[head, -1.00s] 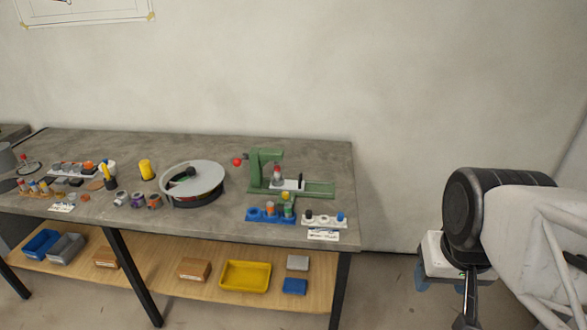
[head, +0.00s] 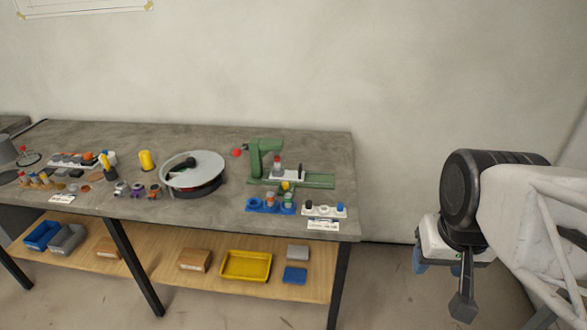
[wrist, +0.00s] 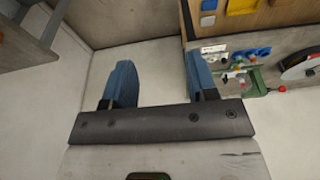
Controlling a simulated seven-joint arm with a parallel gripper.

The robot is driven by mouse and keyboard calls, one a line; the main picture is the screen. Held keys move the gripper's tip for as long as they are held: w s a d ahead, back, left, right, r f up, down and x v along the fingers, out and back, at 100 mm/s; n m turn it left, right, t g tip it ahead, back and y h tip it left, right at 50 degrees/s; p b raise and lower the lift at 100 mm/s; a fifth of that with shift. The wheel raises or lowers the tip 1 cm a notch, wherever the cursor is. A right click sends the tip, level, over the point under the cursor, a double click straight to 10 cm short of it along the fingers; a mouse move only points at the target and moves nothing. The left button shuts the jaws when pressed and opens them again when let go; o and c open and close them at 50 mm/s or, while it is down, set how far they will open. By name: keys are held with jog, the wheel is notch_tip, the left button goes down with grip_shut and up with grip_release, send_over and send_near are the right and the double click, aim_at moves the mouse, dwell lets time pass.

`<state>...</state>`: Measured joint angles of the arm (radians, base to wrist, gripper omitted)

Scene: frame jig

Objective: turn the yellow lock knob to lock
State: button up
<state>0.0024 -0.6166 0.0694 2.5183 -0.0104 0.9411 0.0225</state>
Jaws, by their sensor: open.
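The yellow lock knob (head: 286,185) is a small yellow piece at the front of the green jig (head: 262,160) on the grey workbench, in the head view. The jig has a red ball-ended lever (head: 237,153) at its left. Which way the knob is turned is too small to tell. My gripper (wrist: 158,80) has blue fingers set wide apart with nothing between them in the wrist view. In the head view my gripper (head: 440,262) is well right of the bench, far from the knob. The green jig also shows in the wrist view (wrist: 255,86), beyond the right finger.
A blue holder (head: 271,207) and a white holder (head: 324,209) stand in front of the jig. A round turntable (head: 193,172) stands left of it. The lower shelf holds a yellow tray (head: 246,265) and several boxes. Open floor lies between my arm and the bench.

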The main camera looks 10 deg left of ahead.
jog(key=w+a+r, duration=0.1)
jog(key=w+a, duration=0.1)
jog(key=w, duration=0.6)
jog(key=w+a+r, duration=0.1)
jog(key=w+a, duration=0.1)
jog(key=w, duration=0.5)
jog(key=g, duration=0.3)
send_over(285, 183)
jog(key=f, duration=2.1)
jog(key=shift+s+d+f, duration=0.25)
jog(key=shift+d+f, duration=0.05)
jog(key=shift+d, duration=0.1)
jog(key=shift+w+a+f, duration=0.2)
jog(key=shift+a+f, duration=0.1)
jog(key=shift+f, duration=0.05)
jog(key=shift+f, duration=3.9)
